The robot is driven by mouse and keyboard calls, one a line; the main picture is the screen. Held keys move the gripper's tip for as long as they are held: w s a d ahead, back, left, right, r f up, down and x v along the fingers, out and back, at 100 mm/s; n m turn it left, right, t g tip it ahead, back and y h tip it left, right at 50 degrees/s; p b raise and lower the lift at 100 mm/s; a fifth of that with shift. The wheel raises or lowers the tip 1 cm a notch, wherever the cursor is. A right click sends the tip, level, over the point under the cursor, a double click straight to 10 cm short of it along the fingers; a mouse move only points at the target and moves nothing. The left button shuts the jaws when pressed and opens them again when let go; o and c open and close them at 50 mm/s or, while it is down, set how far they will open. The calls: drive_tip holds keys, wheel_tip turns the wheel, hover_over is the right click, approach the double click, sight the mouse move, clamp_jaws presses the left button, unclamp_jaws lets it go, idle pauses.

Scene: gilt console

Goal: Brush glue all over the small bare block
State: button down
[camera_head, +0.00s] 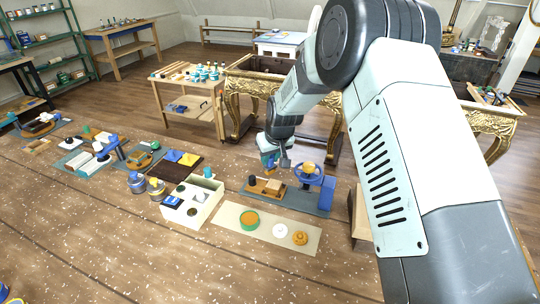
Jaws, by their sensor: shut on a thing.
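My gripper (278,163) is small in the head view, pointing down at the far end of my arm, above the back edge of a blue-grey mat. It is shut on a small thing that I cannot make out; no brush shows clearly. Just below it on the mat (291,204) lies a small tan wooden piece (266,186) with dark parts at its left end. To its right stands a blue device (326,192) with a blue wheel (305,173) and a tan piece (309,167) at it. I cannot tell which piece is the bare block, nor see any glue.
In front, a beige mat (268,242) holds a green-rimmed dish (249,220), a white disc (280,231) and an orange round thing (299,238). A cream box (204,205) stands left, beside two small pots (156,187). The front bench (130,255) is mostly clear. My arm hides the right side.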

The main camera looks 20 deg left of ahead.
sight(271, 173)
drive_tip(key=shift+f, duration=3.75)
drive_tip(key=shift+w+r, duration=0.15)
drive_tip(key=shift+w, duration=2.3)
drive_tip(key=shift+s, duration=2.55)
drive_tip(key=shift+w, duration=2.4)
drive_tip(key=shift+s, duration=2.3)
drive_tip(key=shift+d, duration=0.5)
drive_tip(key=shift+w, duration=2.45)
drive_tip(key=shift+s, duration=2.5)
drive_tip(key=shift+w, duration=2.5)
wheel_tip(271, 173, up, 8)
drive_tip(key=shift+f, duration=0.25)
